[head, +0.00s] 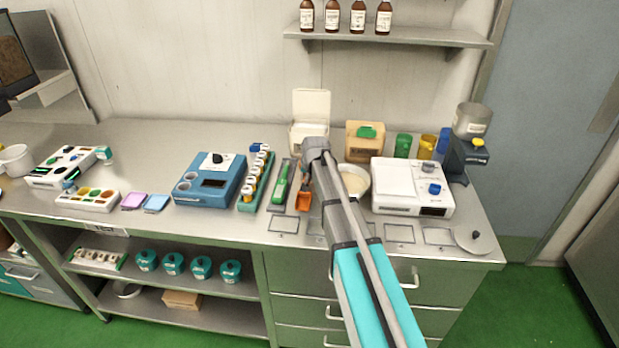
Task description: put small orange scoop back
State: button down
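The small orange scoop (304,201) shows just left of my arm, near the front of the steel counter, with its orange bowl end toward the front edge. My gripper (305,178) is at the upper end of the scoop, pointing down. The fingers are small and partly hidden by my wrist, so I cannot tell whether they are closed on the scoop or whether it touches the counter. A green scoop or tool (281,183) lies on a grey tray (287,204) just left of the orange scoop.
A bowl of pale powder (354,181) stands right of my wrist, beside a white scale (411,179). A rack of vials (246,200) and a blue device (208,186) stand left. A white open box (310,134) and a tan box (366,153) stand behind. Labelled rectangles (284,225) line the front edge.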

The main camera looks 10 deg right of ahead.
jog(key=shift+c, duration=2.3)
grip_release()
jog(key=shift+r, duration=0.1)
jog(key=p+v, duration=1.1)
jog(key=shift+s+r, duration=0.25)
jog(key=shift+r, duration=0.1)
jog(key=s+f+n+g, duration=0.1)
jog(key=s+n+g, duration=0.3)
jog(key=s, duration=2.3)
jog(key=shift+s+a+f+g+h, duration=0.3)
jog(key=shift+a+f+g, duration=0.1)
jog(key=shift+g, duration=0.1)
